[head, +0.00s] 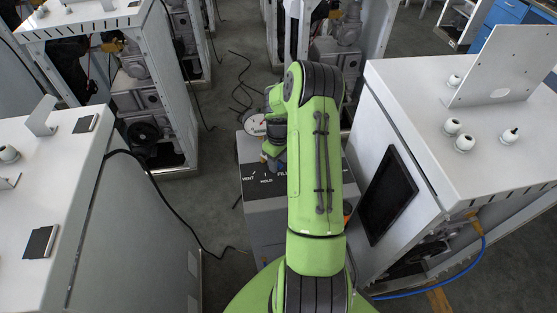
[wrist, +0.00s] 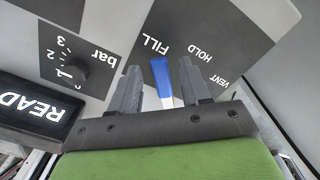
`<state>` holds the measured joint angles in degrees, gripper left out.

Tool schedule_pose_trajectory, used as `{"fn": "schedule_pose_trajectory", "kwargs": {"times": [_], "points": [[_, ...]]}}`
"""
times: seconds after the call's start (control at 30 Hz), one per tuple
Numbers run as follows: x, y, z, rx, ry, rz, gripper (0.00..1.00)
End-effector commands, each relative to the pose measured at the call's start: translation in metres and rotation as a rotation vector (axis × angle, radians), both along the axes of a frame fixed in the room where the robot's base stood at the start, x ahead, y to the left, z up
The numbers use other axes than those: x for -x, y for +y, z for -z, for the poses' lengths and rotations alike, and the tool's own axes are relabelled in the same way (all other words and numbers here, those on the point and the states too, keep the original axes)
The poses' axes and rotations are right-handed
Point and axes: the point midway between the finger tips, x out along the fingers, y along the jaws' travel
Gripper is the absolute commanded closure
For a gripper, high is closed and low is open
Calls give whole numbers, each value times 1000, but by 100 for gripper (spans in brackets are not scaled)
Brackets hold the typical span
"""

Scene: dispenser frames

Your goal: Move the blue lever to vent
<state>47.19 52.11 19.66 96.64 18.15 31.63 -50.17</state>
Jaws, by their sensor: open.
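The blue lever (wrist: 161,76) shows in the wrist view, its tip pointing at the FILL label (wrist: 156,45) on the dark strip of the panel. The HOLD label (wrist: 190,55) and VENT label (wrist: 216,82) lie to its right. My gripper (wrist: 160,66) is open, with one dark finger on each side of the lever. A gap shows between the lever and each finger. In the head view my green arm covers the lever and most of the gripper; the VENT label (head: 248,179) and HOLD label (head: 267,181) show left of the arm.
A round gauge (head: 256,124) stands behind the panel. A white cabinet with a dark screen (head: 388,196) stands close on the right. Floor is open to the left (head: 215,200), crossed by cables.

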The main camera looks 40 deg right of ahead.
Motion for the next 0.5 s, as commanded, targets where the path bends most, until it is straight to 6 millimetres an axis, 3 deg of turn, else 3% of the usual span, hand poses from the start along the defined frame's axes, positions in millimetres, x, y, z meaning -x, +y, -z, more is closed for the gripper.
{"fn": "schedule_pose_trajectory", "kwargs": {"times": [0.13,0.4,0.5], "points": [[0,0,-1,0,0,0,56],[0,0,-1,1,0,0,98],[0,0,-1,1,0,0,100]]}}
